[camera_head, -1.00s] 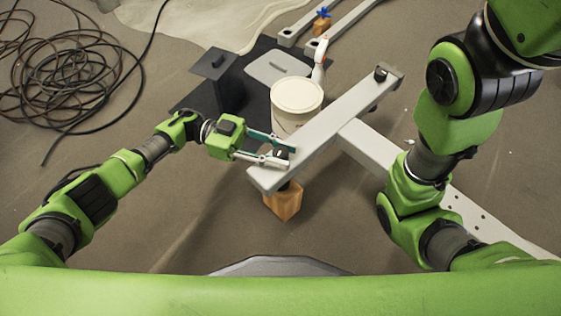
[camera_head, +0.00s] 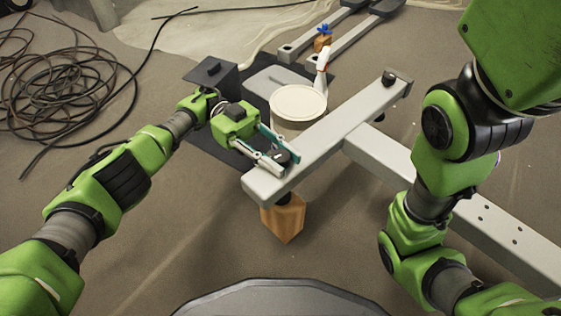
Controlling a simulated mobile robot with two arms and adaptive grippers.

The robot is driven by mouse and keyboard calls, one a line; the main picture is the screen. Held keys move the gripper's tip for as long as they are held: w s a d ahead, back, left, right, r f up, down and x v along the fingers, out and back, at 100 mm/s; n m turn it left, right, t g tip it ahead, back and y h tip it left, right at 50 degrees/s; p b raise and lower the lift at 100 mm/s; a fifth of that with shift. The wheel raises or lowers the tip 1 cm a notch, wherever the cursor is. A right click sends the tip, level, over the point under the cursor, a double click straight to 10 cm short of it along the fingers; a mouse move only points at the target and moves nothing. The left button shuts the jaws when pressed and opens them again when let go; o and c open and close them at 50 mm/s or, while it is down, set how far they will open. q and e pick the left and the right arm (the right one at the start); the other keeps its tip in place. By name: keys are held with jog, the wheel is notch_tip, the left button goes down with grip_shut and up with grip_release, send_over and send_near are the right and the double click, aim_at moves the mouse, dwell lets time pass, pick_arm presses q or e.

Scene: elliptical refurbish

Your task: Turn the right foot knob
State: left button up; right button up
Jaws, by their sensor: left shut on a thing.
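A grey T-shaped metal foot frame (camera_head: 331,128) lies across the middle, raised off the floor. A black knob (camera_head: 283,157) sits near the close left end of its crossbar. A second black knob (camera_head: 389,79) is at the far right end, with nothing touching it. My left gripper (camera_head: 281,159) reaches in from the left and is shut on the close knob, a finger on either side; the fingers hide part of it. My right arm (camera_head: 425,190) stands at the right; its gripper is out of view.
An orange-brown wooden block (camera_head: 284,218) is under the close crossbar end. A white-lidded bucket (camera_head: 298,102) and a spray bottle (camera_head: 321,73) stand behind the bar. A coiled cable (camera_head: 65,85) lies at the left. The floor at front left is clear.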

aim_at(282, 155)
pick_arm(q)
jog(key=shift+s+d, duration=0.1)
jog(key=shift+d, duration=0.05)
jog(key=o, duration=1.1)
jog(key=shift+r, duration=0.1)
jog(key=shift+r, duration=0.15)
notch_tip(282, 155, up, 10)
jog(key=shift+f, duration=0.2)
